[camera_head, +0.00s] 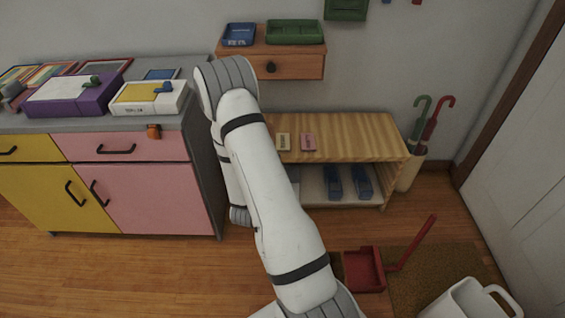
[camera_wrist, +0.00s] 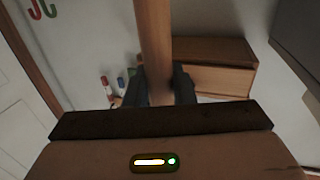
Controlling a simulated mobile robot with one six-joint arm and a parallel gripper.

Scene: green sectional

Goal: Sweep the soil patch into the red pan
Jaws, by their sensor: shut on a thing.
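The red pan (camera_head: 365,268) lies on the floor in the head view, its long handle slanting up to the right. I cannot make out the soil patch clearly; a small brown area (camera_head: 337,264) shows left of the pan, partly behind my arm. In the wrist view my gripper (camera_wrist: 160,88) is shut on a wooden handle (camera_wrist: 153,40), which runs up out of the picture between the dark fingers. The tool's working end cannot be made out. My gripper is hidden in the head view.
A brown mat (camera_head: 430,270) lies beside the pan, with a white mug-shaped container (camera_head: 462,302) at the lower right. A wooden shelf bench (camera_head: 365,140), an umbrella stand (camera_head: 410,170) and a yellow-and-pink cabinet (camera_head: 150,195) stand behind. The wood floor (camera_head: 130,275) at left is clear.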

